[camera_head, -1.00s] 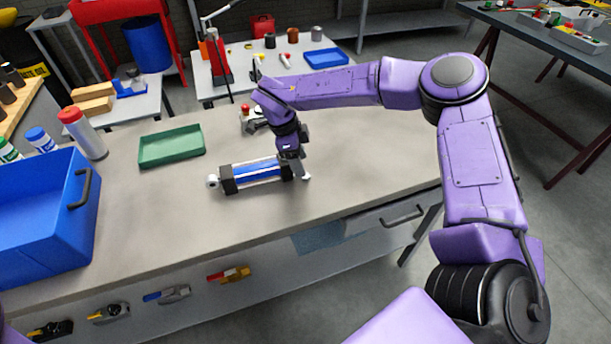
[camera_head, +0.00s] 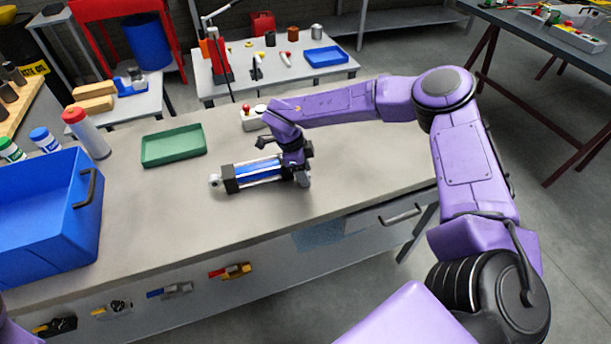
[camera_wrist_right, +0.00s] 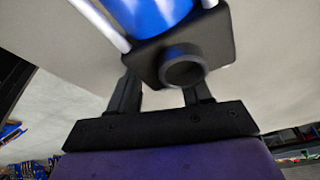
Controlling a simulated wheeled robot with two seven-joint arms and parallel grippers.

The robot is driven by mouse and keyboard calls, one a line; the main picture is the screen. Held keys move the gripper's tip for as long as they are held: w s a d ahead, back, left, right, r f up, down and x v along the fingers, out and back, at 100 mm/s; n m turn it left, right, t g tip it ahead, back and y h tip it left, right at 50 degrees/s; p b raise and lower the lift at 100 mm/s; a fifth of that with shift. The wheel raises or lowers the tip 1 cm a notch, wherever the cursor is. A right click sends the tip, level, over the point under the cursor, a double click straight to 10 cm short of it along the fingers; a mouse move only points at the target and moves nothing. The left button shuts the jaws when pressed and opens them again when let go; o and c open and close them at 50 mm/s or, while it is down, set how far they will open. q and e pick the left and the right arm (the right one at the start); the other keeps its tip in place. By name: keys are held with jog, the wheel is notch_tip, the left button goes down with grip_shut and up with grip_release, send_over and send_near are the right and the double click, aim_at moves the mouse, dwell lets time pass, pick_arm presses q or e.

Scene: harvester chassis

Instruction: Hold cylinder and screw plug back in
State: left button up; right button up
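A cylinder (camera_head: 260,170) with a blue barrel, silver rods and black end caps lies on the grey workbench. A light round eye (camera_head: 214,180) is at its left end. My right gripper (camera_head: 298,172) is at the cylinder's right end, coming from above. In the right wrist view a black end cap (camera_wrist_right: 210,48) with a round black collar (camera_wrist_right: 183,66) lies in front of the gripper's two fingers. The cap hides the fingertips, so I cannot tell whether they grip it. I cannot make out a separate plug. My left gripper is out of view.
An empty green tray (camera_head: 173,157) lies behind and left of the cylinder. A blue bin (camera_head: 45,250) and several bottles stand at the left. A small box with a red button (camera_head: 250,118) stands behind my right wrist.

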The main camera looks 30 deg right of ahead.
grip_shut()
jog(key=shift+w+r, duration=0.1)
jog(key=shift+r, duration=0.5)
jog(key=s+a+r+b, duration=0.4)
jog(key=s+a+r, duration=0.4)
jog(key=s+r, duration=0.3)
jog(key=shift+s+r, duration=0.3)
jog(key=shift+r, duration=0.15)
